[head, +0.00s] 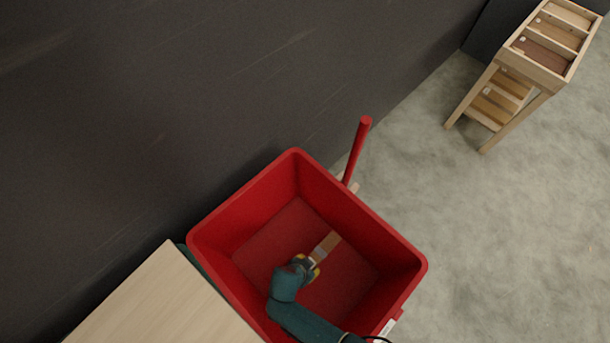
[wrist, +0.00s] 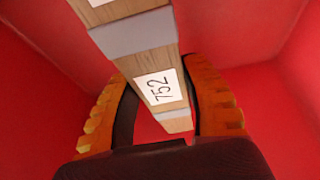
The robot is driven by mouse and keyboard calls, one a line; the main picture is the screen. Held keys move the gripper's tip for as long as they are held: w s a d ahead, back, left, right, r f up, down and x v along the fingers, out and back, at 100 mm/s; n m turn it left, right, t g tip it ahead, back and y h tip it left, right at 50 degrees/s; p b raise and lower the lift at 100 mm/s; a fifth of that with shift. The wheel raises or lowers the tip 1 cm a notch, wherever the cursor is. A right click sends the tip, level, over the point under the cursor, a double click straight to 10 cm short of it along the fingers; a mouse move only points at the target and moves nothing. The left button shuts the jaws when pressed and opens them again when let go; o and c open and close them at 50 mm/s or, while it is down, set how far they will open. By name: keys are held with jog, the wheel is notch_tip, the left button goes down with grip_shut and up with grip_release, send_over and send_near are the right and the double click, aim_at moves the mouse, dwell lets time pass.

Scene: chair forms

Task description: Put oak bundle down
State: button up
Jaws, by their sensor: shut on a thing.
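The oak bundle (wrist: 152,62) is a wooden piece with grey bands and a white label reading 752. In the head view the oak bundle (head: 326,245) is inside the red bin (head: 400,246). My gripper (head: 312,266) reaches down into the bin and is shut on the bundle. In the wrist view the bundle passes between the orange-toothed fingers of my gripper (wrist: 160,105). Red bin walls surround it there. I cannot tell whether the bundle touches the bin floor.
A pale wooden table top (head: 160,305) is at the lower left beside the bin. A red handle (head: 357,150) rises behind the bin. A wooden rack with compartments (head: 548,45) stands at the upper right. A dark wall (head: 150,110) runs behind; grey floor (head: 480,230) is clear at right.

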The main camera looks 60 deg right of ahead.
jog(key=f+b, duration=0.2)
jog(key=f, duration=0.2)
jog(key=f+b, duration=0.2)
jog(key=f, duration=0.1)
jog(key=shift+s+f, duration=0.2)
jog(key=shift+f, duration=0.15)
notch_tip(320, 180, down, 3)
jog(key=b, duration=0.2)
jog(key=shift+f+b, duration=0.15)
jog(key=shift+b, duration=0.2)
jog(key=o, duration=1.2)
jog(key=p+v, duration=0.3)
jog(key=v, duration=0.3)
jog(key=shift+p, duration=0.4)
jog(key=shift+f, duration=0.1)
